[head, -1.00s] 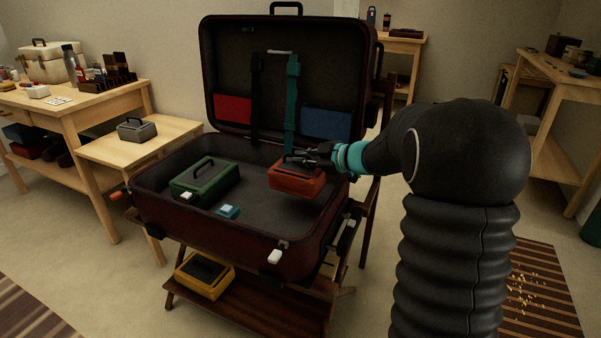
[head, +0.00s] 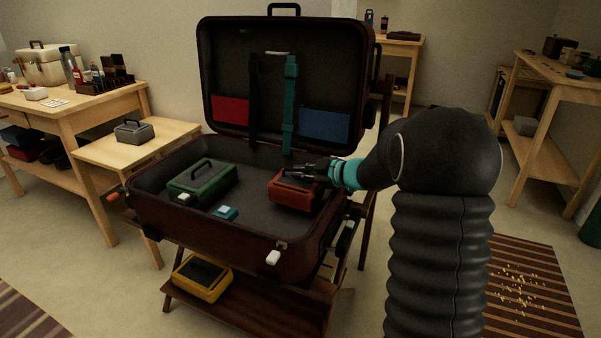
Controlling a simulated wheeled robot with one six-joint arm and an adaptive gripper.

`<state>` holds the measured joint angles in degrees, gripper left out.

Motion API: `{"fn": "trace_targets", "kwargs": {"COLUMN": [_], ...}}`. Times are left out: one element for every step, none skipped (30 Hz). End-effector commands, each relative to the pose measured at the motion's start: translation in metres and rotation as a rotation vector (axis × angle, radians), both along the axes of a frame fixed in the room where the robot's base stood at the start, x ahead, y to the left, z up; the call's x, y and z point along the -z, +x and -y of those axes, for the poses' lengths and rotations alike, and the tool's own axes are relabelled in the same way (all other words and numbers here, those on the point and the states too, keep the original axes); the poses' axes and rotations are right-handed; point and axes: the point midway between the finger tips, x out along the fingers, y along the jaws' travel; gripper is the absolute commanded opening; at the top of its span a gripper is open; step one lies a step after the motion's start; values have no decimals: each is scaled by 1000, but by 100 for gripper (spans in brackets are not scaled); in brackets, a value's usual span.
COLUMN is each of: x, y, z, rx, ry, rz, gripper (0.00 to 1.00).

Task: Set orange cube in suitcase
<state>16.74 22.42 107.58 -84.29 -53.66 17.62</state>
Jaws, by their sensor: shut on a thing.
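The open dark red suitcase (head: 210,236) stands on a wooden rack, its lid upright at the back. An orange-red box (head: 293,196) with a dark top is inside its right half, low over or on the floor; I cannot tell if it touches. It looks like a small case rather than a plain cube. My gripper (head: 292,172) reaches in from the right and is shut on the top of this box, at its handle. The fingers and wrist hide part of the box's top.
In the suitcase, a green case (head: 203,184) sits left, with a small light blue block (head: 226,212) near the front wall. A yellow case (head: 202,278) lies on the rack's lower shelf. A grey box (head: 134,132) stands on the left side table. The suitcase's middle floor is clear.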

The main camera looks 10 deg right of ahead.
Motion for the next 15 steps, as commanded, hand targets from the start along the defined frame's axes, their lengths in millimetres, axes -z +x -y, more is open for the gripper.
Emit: {"fn": "trace_targets", "kwargs": {"x": [1,2,3,4,4,5,6,7,8,9,9,8,8,9,9], "y": [0,0,0,0,0,0,0,0,0,0,0,0,0,0,0], "z": [0,0,0,0,0,0,0,0,0,0,0,0,0,0,0], "rx": [0,0,0,0,0,1,1,1,1,1,1,1,1,0,0], "ry": [1,1,1,1,1,2,2,2,2,2,2,2,2,1,1], "rz": [1,1,1,1,1,0,0,0,0,0,0,0,0,-1,-1], "gripper": [0,0,0,0,0,0,0,0,0,0,0,0,0,14,24]}}
